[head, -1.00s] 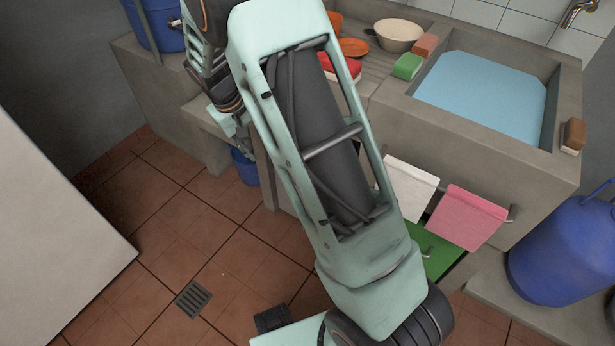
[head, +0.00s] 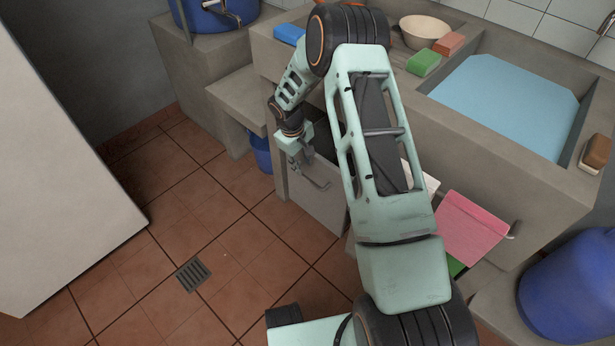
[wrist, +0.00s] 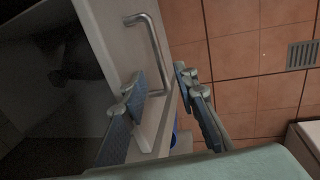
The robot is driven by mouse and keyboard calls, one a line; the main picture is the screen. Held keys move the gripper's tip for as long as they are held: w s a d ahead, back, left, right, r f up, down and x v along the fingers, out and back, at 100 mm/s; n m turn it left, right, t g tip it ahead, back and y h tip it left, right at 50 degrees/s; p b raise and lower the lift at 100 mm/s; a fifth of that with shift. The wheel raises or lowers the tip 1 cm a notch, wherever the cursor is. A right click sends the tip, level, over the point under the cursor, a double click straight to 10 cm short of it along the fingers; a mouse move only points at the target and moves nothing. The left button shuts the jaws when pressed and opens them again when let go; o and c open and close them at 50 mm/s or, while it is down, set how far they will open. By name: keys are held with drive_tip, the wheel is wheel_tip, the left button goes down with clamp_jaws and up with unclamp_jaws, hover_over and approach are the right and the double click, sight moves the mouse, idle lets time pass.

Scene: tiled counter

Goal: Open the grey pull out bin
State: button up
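The grey pull-out bin (head: 318,205) stands out from under the counter in the head view, with its dark inside partly showing behind the front panel. In the wrist view, the panel (wrist: 106,35) has a metal bar handle (wrist: 157,50), with the dark opening to the left. My gripper (head: 298,163) is at the panel's upper left, close to the handle. In the wrist view, my gripper (wrist: 160,90) is open with its fingers apart. One finger is over the panel near the handle's lower end, the other over the floor side. I cannot tell whether either touches. My arm hides the bin's right side.
A white cloth (head: 431,184) and a pink cloth (head: 470,228) hang right of my arm. A blue bucket (head: 262,152) stands left of the bin under a low ledge. The tiled floor (head: 225,235) in front is clear, with a drain grate (head: 193,274).

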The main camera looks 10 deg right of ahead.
sight(307, 178)
drive_tip(key=f, duration=0.2)
drive_tip(key=d+f+b, duration=0.1)
drive_tip(key=f, duration=0.2)
drive_tip(key=w+f, duration=0.1)
drive_tip(key=f, duration=0.1)
drive_tip(key=shift+d+f+b, duration=0.2)
drive_tip(key=shift+f+b, duration=0.1)
drive_tip(key=shift+b, duration=0.1)
drive_tip(key=shift+c, duration=0.3)
clamp_jaws()
